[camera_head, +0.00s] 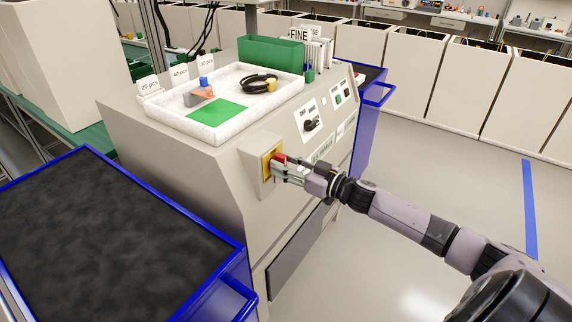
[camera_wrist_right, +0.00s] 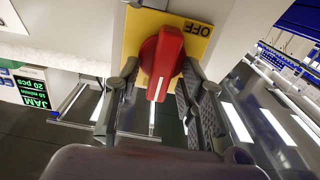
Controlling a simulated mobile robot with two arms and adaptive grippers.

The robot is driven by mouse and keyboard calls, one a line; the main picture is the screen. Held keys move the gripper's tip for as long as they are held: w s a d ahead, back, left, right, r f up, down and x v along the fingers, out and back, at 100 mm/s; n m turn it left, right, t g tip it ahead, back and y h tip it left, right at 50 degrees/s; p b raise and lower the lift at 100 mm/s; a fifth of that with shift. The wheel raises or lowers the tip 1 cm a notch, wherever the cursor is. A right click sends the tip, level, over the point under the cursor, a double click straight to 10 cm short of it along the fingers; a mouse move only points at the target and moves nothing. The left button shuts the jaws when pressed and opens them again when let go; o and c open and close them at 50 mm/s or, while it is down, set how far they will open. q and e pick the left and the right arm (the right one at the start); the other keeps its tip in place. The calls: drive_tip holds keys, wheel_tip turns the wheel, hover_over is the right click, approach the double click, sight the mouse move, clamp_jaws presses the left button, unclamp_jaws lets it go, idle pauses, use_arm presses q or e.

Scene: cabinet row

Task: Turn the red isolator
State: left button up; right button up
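The red isolator (camera_head: 279,159) is a red knob on a yellow plate (camera_head: 266,163), on a box at the front corner of the grey machine. In the right wrist view the knob (camera_wrist_right: 162,62) has a white line on its handle, pointing down the picture. The plate there (camera_wrist_right: 200,28) reads OFF at its upper right. My right gripper (camera_head: 284,170) is at the knob, one finger on each side. In the wrist view the fingers (camera_wrist_right: 158,80) look apart and the gripper open around the knob; firm contact is not visible. My left gripper is not in view.
The grey machine (camera_head: 190,160) carries a white tray (camera_head: 165,115) with small parts. A control panel (camera_head: 311,122) with a black switch is right of the isolator. A blue-edged cart (camera_head: 110,240) stands close at the left. Open floor (camera_head: 420,170) lies to the right.

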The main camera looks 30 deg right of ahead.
clamp_jaws()
idle(0.4)
idle(0.4)
drive_tip(key=n, duration=0.6)
drive_tip(key=n+b, duration=0.1)
drive_tip(key=n, duration=0.5)
drive_tip(key=a+f+n, duration=0.1)
drive_tip(key=n, duration=0.5)
drive_tip(key=shift+s, duration=0.25)
idle(0.4)
